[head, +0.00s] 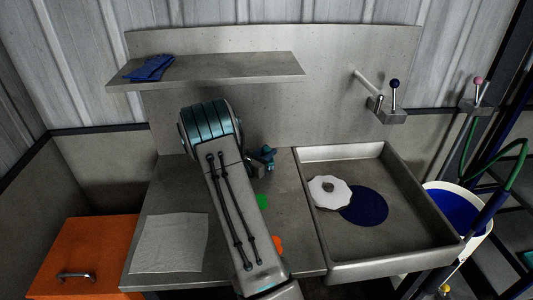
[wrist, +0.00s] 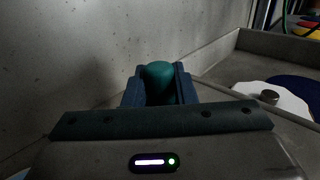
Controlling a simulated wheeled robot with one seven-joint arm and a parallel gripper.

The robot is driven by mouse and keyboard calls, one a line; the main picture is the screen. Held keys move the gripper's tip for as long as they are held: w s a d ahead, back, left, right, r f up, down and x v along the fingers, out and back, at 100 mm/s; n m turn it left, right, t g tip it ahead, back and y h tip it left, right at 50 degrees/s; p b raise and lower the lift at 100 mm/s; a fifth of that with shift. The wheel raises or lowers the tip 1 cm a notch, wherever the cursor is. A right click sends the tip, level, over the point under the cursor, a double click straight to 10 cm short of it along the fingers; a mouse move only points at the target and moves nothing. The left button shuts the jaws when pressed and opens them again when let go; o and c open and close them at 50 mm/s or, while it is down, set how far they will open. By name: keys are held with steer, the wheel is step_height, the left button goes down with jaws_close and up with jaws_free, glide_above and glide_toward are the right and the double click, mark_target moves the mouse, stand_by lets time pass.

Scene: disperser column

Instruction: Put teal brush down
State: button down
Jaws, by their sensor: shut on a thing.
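My gripper (wrist: 160,88) is shut on the teal brush (wrist: 159,70), whose rounded teal end shows between the two dark blue fingers in the wrist view. In the head view my arm crosses the worktop (head: 141,222), and my gripper (head: 262,157) shows small at the back of it, just left of the sink. Most of the brush is hidden by my gripper. I cannot tell whether the brush touches the worktop.
A sink (head: 345,252) on the right holds a white scalloped disc (head: 322,194) and a dark blue round mat (head: 367,207). A white cloth (head: 170,242), a green disc (head: 262,201) and an orange disc (head: 277,243) lie on the worktop. A shelf (head: 220,71) with blue gloves (head: 152,67) hangs above.

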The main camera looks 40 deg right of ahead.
steer(key=shift+f, duration=0.3)
steer(key=shift+f, duration=0.1)
steer(key=c, duration=1.2)
jaws_free()
